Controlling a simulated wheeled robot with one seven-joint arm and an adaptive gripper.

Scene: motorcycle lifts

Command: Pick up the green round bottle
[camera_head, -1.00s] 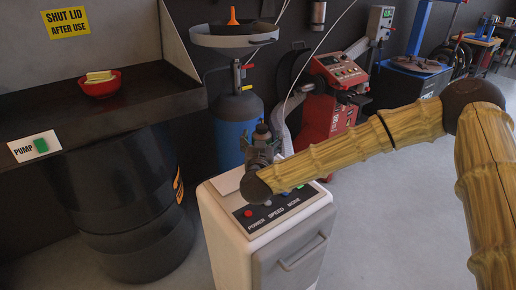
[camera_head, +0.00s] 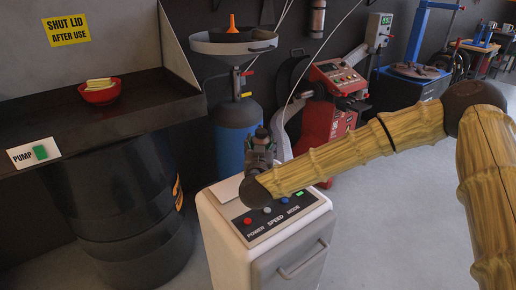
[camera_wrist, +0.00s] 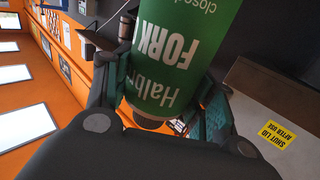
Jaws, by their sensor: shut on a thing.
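The green round bottle (camera_wrist: 180,50) fills the upper middle of the wrist view, with white lettering that reads upside down there. My gripper (camera_wrist: 160,95) has one finger on each side of it and is shut on it. In the head view my gripper (camera_head: 260,150) is above the back of the white cabinet. A dark top (camera_head: 261,132), apparently the bottle's, shows just above the fingers. Most of the bottle is hidden there by my gripper, and its lower end cannot be made out.
The white cabinet (camera_head: 285,255) with buttons and a pale sheet on top is below my arm. A dark shelf with a red bowl (camera_head: 100,92) is on the left, above black drums (camera_head: 130,215). A blue tank (camera_head: 232,120) and red machine (camera_head: 330,120) stand behind. Floor at right is clear.

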